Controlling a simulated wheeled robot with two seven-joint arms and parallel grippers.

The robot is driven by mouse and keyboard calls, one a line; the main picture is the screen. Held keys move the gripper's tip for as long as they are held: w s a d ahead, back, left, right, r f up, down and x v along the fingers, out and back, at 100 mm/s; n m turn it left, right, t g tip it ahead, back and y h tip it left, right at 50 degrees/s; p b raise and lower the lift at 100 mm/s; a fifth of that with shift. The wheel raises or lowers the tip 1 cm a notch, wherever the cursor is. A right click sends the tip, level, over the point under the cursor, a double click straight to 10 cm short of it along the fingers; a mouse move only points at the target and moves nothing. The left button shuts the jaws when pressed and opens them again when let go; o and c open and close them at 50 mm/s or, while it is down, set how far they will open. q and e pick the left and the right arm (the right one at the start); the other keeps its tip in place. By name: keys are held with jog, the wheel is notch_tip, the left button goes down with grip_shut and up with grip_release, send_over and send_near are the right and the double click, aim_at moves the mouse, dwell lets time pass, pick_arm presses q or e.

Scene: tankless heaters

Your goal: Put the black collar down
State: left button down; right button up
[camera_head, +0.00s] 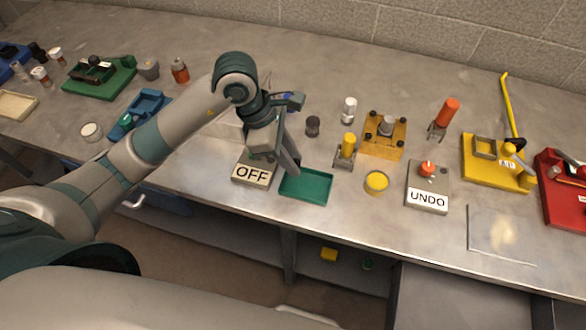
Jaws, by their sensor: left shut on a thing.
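My left gripper (290,168) reaches in from the left and points down at the back left part of the green tray (306,186). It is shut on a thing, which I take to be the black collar. The collar is hidden by the fingers and I cannot make out its shape. I cannot tell whether it touches the tray. The visible part of the tray is empty. My right gripper is not in view.
An OFF block (251,174) stands just left of the tray. A yellow cup (376,182), a yellow-topped fixture (346,150) and an UNDO block (428,198) stand to the right. The table's front edge is close in front.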

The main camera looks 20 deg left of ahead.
pick_arm(q)
jog(key=shift+f, duration=0.65)
jog(key=shift+f, duration=0.25)
notch_tip(320, 180, down, 3)
jog(key=shift+r+p, duration=0.1)
jog(key=shift+p, duration=0.65)
jog(key=shift+f, duration=0.4)
